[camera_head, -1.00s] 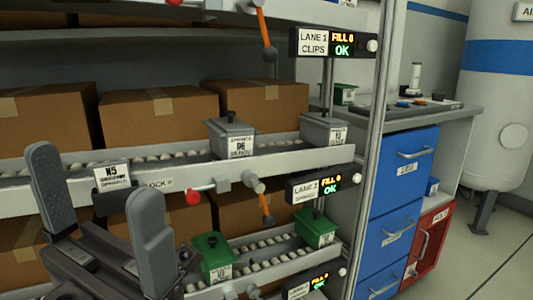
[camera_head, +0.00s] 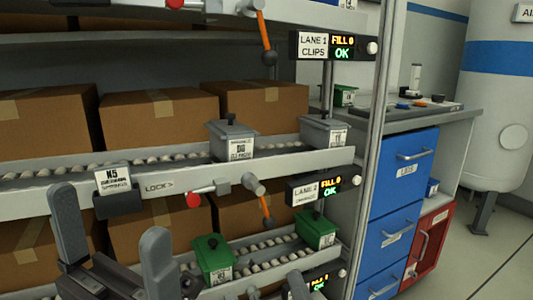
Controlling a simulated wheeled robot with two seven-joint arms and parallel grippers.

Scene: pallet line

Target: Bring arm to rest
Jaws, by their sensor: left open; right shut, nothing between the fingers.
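My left gripper (camera_head: 109,213) is at the lower left of the head view. Its two grey fingers stand wide apart with nothing between them. It is in front of the lower part of the rack, below the N5 label (camera_head: 113,180).
The rack holds cardboard boxes (camera_head: 160,118), grey lidded bins (camera_head: 231,140) and green lidded bins (camera_head: 213,257) on roller lanes. Levers with orange rods (camera_head: 265,208) stick out in front. A blue drawer cabinet (camera_head: 403,180) stands to the right, with open floor beyond it.

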